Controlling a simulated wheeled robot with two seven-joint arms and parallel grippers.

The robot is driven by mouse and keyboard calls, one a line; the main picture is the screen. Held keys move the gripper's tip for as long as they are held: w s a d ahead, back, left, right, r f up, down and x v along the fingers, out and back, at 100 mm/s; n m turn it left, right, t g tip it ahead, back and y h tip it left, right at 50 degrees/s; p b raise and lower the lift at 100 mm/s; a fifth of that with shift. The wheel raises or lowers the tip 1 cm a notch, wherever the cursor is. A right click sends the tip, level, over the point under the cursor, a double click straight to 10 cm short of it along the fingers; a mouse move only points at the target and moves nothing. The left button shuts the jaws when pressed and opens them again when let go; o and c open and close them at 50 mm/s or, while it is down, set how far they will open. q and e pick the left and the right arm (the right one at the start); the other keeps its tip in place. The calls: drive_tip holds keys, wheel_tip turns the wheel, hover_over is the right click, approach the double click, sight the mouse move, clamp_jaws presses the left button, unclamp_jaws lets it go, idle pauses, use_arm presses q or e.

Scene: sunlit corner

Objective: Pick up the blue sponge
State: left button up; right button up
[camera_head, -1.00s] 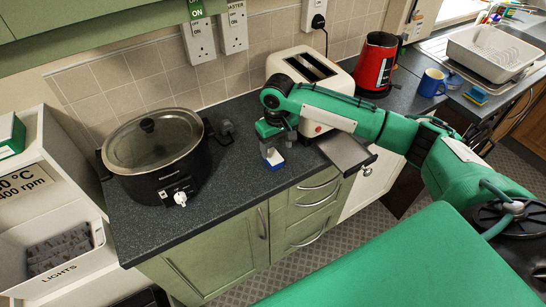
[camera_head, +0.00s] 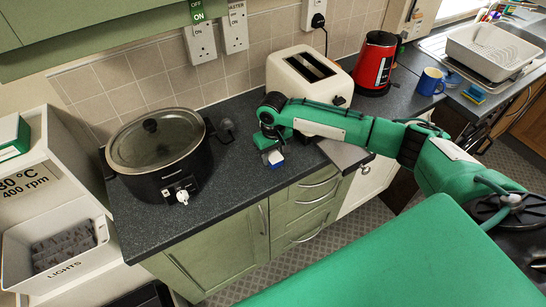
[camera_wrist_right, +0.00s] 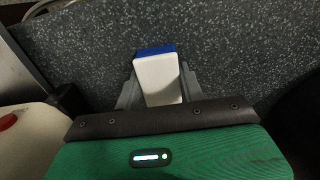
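The blue sponge (camera_head: 275,158) is a small block, white on one part and blue on another. It stands on the dark worktop in front of the toaster. In the right wrist view the sponge (camera_wrist_right: 158,78) shows a white face with a blue strip at its far end. My right gripper (camera_head: 271,148) is low over it, one finger on each side. The right gripper (camera_wrist_right: 158,88) looks open around the sponge, with the fingers very close to its sides. Contact is hard to make out. My left gripper is out of view.
A cream toaster (camera_head: 308,75) stands just behind my right gripper. A black slow cooker (camera_head: 157,155) is to the left. A red kettle (camera_head: 376,64), blue mug (camera_head: 431,82) and another sponge (camera_head: 474,94) are at right. The worktop's front edge is close to the sponge.

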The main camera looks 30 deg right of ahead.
sight(273, 154)
drive_tip(key=shift+r, duration=0.15)
drive_tip(key=shift+c, duration=0.4)
drive_tip(key=shift+r, duration=0.25)
wheel_tip(273, 154, up, 19)
drive_tip(key=b, duration=0.4)
drive_tip(key=shift+r, duration=0.2)
